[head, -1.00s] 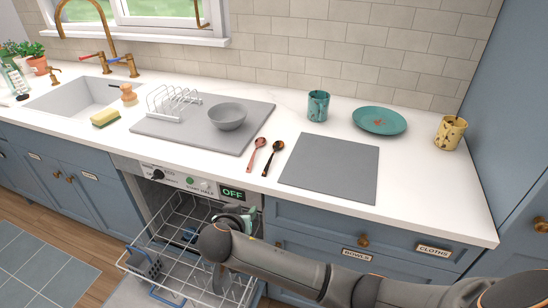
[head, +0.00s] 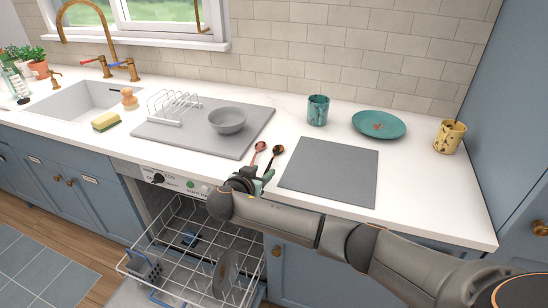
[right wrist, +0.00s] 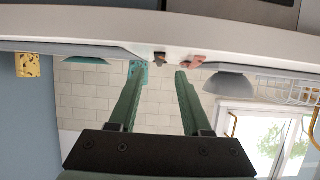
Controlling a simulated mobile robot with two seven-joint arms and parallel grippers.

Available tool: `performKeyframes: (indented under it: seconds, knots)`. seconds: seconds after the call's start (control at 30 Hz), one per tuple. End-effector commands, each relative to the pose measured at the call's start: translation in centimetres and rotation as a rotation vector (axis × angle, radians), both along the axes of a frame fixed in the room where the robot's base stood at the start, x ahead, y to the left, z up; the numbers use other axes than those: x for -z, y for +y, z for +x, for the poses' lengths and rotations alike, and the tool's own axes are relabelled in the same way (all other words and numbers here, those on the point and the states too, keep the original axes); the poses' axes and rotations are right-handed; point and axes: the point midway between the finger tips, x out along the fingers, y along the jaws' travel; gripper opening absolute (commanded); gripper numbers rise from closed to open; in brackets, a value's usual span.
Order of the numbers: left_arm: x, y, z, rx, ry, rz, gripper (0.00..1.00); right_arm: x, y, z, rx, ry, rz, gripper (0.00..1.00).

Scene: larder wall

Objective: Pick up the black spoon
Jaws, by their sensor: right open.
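The black spoon (head: 277,150) lies on the white counter, its bowl end away from me. My right gripper (head: 264,178) is at the counter's front edge by the spoon handles, open and empty. In the upside-down right wrist view its green fingers (right wrist: 160,69) are spread, with the black spoon (right wrist: 159,58) seen small between their tips and the red spoon (right wrist: 192,62) near one tip. My left gripper is not in view.
A grey mat (head: 330,178) lies right of the spoons. A grey drying board (head: 165,133) with a bowl (head: 227,120) and rack is left. A teal cup (head: 317,109) and plate (head: 379,124) stand behind. The open dishwasher rack (head: 188,245) is below the counter.

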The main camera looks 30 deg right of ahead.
Motion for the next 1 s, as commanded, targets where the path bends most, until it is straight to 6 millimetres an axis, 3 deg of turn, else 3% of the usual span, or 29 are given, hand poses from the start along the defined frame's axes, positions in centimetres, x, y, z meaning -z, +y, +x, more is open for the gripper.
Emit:
performKeyframes:
  seconds: [0.23,0.57,1.0]
  knots:
    - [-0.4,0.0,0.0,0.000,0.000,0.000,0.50,1.1,-2.5,2.0,0.001,0.000,-0.003,0.49]
    - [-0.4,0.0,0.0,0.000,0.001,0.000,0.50,1.5,-3.0,2.5,-0.001,0.000,0.000,0.49]
    - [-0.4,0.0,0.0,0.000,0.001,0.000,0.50,1.5,-3.0,2.5,0.000,0.001,0.001,0.01]
